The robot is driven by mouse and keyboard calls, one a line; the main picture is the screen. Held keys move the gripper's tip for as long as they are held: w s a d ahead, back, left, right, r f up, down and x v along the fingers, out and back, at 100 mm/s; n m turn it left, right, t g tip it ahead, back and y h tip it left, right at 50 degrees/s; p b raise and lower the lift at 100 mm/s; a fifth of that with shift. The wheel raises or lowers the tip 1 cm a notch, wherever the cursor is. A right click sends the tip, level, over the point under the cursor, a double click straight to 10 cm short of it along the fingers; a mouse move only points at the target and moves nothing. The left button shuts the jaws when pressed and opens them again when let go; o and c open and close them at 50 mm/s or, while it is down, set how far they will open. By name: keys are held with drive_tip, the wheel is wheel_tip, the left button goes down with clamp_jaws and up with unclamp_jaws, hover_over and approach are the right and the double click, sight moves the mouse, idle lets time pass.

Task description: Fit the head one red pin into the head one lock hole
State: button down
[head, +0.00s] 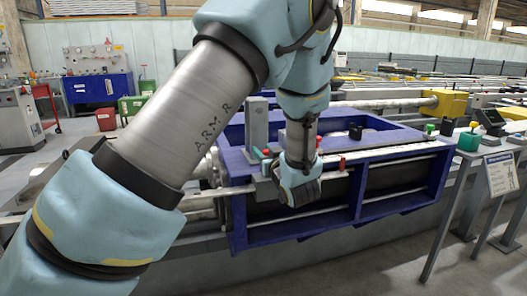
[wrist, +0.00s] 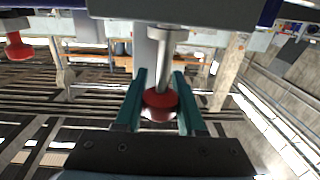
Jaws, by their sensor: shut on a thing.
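My gripper (wrist: 159,85) has its two teal fingers shut around the red knob of a pin (wrist: 161,103) in the wrist view. The pin's metal shank runs up from the knob to a pale round collar (wrist: 168,33) under a dark edge; I cannot tell how far it sits in a hole. In the head view my gripper (head: 297,188) is at the front of the blue frame (head: 300,232), and the held pin is not clearly visible there. Another red pin (wrist: 17,45) shows at the left of the wrist view. A red pin (head: 342,163) stands on the frame's front rail in the head view.
A grey upright block (head: 256,122) stands on the blue frame behind my gripper. A yellow block (head: 444,103) and a sign on a stand (head: 500,174) are to the right. Open floor (head: 375,270) lies in front of the frame.

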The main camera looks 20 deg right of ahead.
drive_tip(key=shift+f, duration=0.15)
drive_tip(key=shift+c, duration=2.1)
unclamp_jaws()
drive_tip(key=s+b, duration=0.1)
drive_tip(key=s, duration=0.9)
drive_tip(key=shift+s+a, duration=0.4)
drive_tip(key=shift+s, duration=0.1)
